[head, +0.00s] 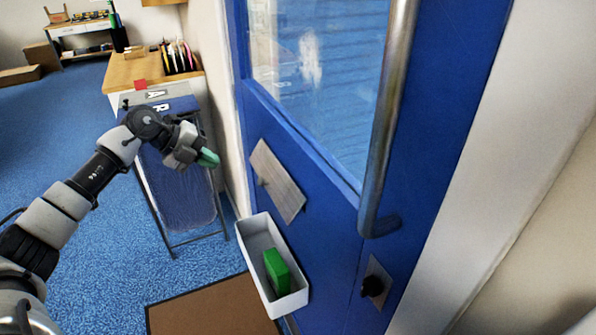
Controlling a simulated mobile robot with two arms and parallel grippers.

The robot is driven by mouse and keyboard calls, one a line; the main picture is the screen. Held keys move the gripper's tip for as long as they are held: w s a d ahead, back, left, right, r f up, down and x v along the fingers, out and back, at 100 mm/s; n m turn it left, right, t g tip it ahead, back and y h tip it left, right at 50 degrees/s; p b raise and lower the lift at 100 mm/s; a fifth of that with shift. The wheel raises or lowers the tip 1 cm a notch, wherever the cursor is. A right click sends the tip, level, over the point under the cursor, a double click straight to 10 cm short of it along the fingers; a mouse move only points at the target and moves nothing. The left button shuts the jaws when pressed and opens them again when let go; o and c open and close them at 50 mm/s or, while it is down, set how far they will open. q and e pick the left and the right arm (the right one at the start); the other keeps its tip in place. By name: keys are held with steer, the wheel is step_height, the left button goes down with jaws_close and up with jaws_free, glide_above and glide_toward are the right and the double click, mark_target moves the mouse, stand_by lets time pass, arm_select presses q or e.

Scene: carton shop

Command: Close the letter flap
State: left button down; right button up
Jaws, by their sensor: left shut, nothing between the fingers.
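The letter flap (279,184) is a pale metal plate low on the blue door (325,204), with a small knob or tab near its left edge. It looks tilted against the door, but I cannot tell how far it stands out. My left gripper (208,158) is to the left of the flap, apart from it. Its green-tipped fingers are shut and empty. My right gripper is not in view.
A white box (248,247) with a green block (277,271) inside sits below the flap. A long metal handle (386,110) and a lock plate (374,283) are on the door. A brown mat (205,308) lies on the blue carpet.

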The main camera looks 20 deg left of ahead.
arm_select(q)
steer(key=r, duration=0.1)
steer(key=y+p, duration=0.1)
steer(key=p, duration=0.2)
glide_toward(259, 181)
steer(key=x, duration=0.6)
steer(key=shift+w+f, duration=0.1)
steer(key=shift+w+d+f, duration=0.25)
steer(key=shift+f, duration=0.05)
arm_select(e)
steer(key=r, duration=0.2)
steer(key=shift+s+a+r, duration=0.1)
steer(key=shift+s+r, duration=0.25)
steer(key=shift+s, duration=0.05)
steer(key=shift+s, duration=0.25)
arm_select(q)
steer(key=shift+f, duration=0.1)
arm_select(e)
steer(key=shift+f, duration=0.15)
